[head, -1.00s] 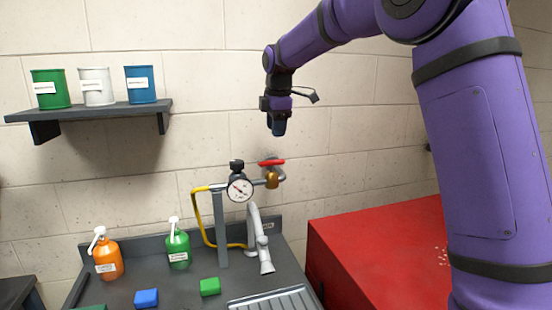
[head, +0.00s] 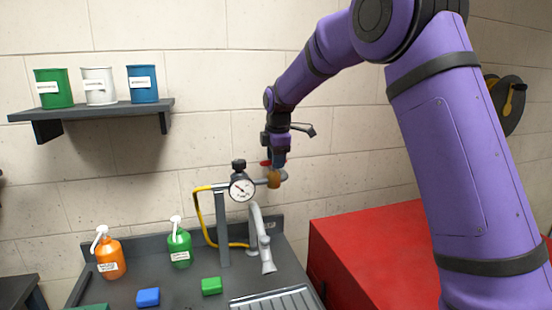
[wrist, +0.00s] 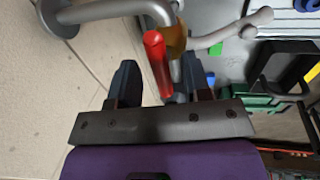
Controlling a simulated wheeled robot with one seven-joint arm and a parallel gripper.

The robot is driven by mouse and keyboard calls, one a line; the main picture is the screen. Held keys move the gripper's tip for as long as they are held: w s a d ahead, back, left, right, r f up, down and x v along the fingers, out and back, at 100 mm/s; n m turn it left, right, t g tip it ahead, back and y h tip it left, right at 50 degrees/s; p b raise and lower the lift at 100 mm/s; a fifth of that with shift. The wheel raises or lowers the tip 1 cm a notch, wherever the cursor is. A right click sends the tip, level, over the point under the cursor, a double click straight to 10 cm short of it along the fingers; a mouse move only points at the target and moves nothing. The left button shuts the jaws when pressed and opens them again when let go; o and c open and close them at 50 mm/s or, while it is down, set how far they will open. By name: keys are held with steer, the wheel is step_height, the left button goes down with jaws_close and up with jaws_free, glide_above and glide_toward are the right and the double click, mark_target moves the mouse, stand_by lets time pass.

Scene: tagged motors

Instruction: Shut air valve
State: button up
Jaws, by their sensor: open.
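The air valve's red lever handle (wrist: 157,65) shows in the wrist view between my two fingers, apart from both, and its brass body (wrist: 176,38) sits just beyond on a grey pipe. In the head view, only a small part of the red handle (head: 265,163) shows beside my gripper (head: 278,162), above the brass body (head: 274,180). My gripper (wrist: 159,72) is open, at the handle. How deep the handle lies between the fingers is hard to tell.
A pressure gauge (head: 241,188) with a black knob stands just left of the valve. A yellow hose (head: 198,215), a grey tap (head: 259,238) and bottles are below. A red cabinet (head: 370,245) is at right, a shelf (head: 95,109) with cans at upper left.

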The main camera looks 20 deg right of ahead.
jaws_close()
steer(key=shift+m, duration=0.3)
steer(key=m+h, duration=0.1)
steer(key=m, duration=0.3)
steer(key=shift+s+a, duration=0.1)
steer(key=m, duration=0.5)
steer(key=shift+a+g+h, duration=0.15)
steer(key=shift+g+h, duration=0.15)
steer(key=shift+g, duration=0.1)
steer(key=m, duration=0.4)
steer(key=shift+a+g, duration=0.15)
steer(key=shift+g, duration=0.15)
steer(key=shift+a+m+g+h, duration=0.1)
steer(key=shift+m+g+h, duration=0.25)
steer(key=shift+m, duration=1.75)
